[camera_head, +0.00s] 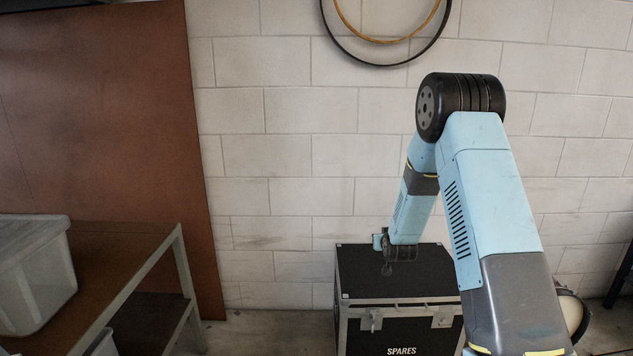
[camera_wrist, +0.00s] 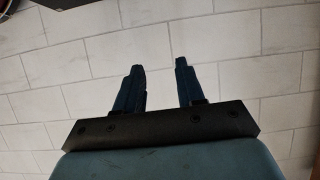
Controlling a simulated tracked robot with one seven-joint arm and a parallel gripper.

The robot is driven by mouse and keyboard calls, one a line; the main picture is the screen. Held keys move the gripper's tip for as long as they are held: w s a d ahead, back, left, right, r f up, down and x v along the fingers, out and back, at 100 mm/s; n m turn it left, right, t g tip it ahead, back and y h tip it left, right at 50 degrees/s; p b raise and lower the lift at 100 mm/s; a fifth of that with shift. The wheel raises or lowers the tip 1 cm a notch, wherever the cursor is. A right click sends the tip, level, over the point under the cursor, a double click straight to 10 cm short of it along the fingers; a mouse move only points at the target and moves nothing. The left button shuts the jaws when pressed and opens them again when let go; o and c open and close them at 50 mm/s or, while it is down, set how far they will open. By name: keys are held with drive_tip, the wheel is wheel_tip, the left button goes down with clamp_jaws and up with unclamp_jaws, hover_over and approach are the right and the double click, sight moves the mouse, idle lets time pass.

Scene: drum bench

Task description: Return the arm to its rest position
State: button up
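My arm (camera_head: 495,200) rises from the lower right of the head view, bends at a black elbow joint, and its forearm comes down toward a black case.
The black case (camera_head: 400,322) marked SPARES stands on the floor by the block wall. A bench (camera_head: 125,262) with a grey bin (camera_head: 32,272) is at left, before a brown panel (camera_head: 110,120). Hoops (camera_head: 388,62) hang on the wall. A rounded object (camera_head: 572,312) is partly hidden behind my arm.

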drive_tip(key=s+r+g, duration=0.4)
drive_tip(key=s+r, duration=1.5)
drive_tip(key=r, duration=0.5)
drive_tip(key=s+r+g, duration=0.1)
drive_tip(key=s+r, duration=0.2)
drive_tip(key=s, duration=1.2)
drive_tip(key=s+r+g, duration=0.2)
drive_tip(key=s+r, duration=0.1)
drive_tip(key=s, duration=1.3)
drive_tip(key=shift+d, duration=0.4)
drive_tip(key=shift+r, duration=0.1)
